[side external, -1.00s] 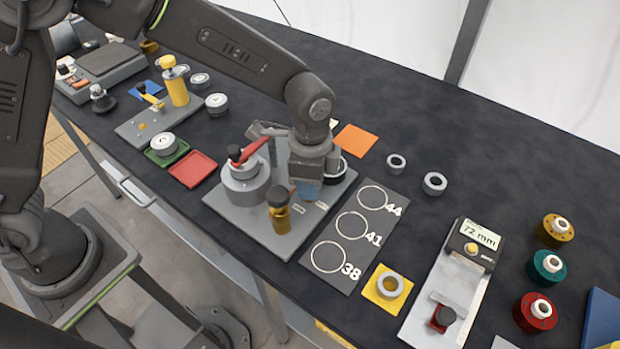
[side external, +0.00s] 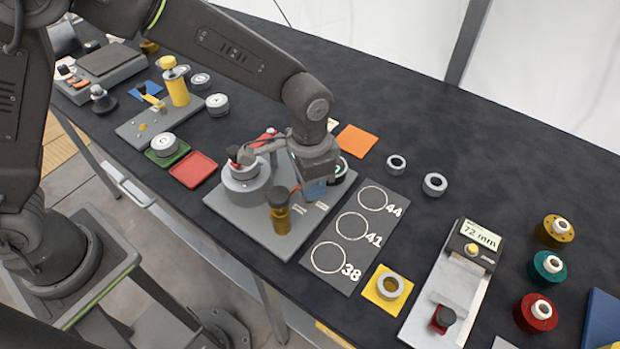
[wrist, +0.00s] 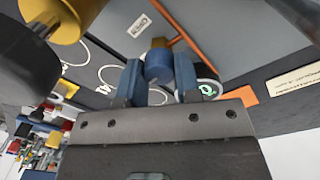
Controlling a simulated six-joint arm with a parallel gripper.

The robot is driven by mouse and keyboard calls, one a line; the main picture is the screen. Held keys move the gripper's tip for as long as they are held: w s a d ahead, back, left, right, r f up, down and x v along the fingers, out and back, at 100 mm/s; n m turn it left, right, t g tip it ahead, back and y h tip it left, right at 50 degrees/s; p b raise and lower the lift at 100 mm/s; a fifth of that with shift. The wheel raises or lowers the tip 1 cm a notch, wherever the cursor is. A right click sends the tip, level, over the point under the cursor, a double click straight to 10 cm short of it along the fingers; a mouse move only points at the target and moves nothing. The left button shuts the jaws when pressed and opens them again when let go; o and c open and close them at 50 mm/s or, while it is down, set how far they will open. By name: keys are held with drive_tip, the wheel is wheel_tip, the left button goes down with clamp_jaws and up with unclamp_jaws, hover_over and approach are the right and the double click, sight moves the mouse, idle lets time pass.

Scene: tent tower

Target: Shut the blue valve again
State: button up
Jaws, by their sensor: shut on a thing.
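The blue valve (wrist: 158,62) is a small blue knob in the wrist view, seated by a thin orange pipe (wrist: 180,30) on the grey board. My gripper (wrist: 160,82) has one finger on each side of it and is shut on it. In the side view my gripper (side external: 314,180) points down at the board (side external: 265,222), and a patch of blue (side external: 313,191) shows below it. The rest of the valve is hidden, so I cannot tell its handle angle.
A grey cylinder with a red lever (side external: 266,137) stands left of my gripper, partly covered by my wrist. A dark-capped brass cylinder (side external: 280,218) stands close in front. A ring-marked plate (side external: 325,258) lies to the right.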

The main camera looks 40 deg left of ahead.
idle(0.3)
drive_tip(key=o, duration=0.9)
drive_tip(key=shift+r, duration=0.15)
drive_tip(key=r, duration=1.3)
drive_tip(key=shift+w+a+r, duration=0.15)
drive_tip(key=shift+a+r, duration=0.05)
drive_tip(key=shift+r, duration=0.1)
drive_tip(key=s+a+r+n+t, duration=0.1)
drive_tip(key=s+a+r+n, duration=0.15)
drive_tip(key=a, duration=0.35)
drive_tip(key=s+a+r+n+t, duration=0.1)
drive_tip(key=s+a+r+t, duration=0.1)
drive_tip(key=s+a+r, duration=0.25)
drive_tip(key=s+a+f+n+t, duration=0.1)
drive_tip(key=s+a, duration=0.2)
drive_tip(key=s+a+n+t, duration=0.1)
drive_tip(key=s+a, duration=0.1)
drive_tip(key=s, duration=0.1)
drive_tip(key=s+a+f+n, duration=0.1)
drive_tip(key=s+a, duration=0.2)
drive_tip(key=shift+s+a+f+t, duration=0.3)
drive_tip(key=shift+a+f+t, duration=0.05)
drive_tip(key=shift+t, duration=0.05)
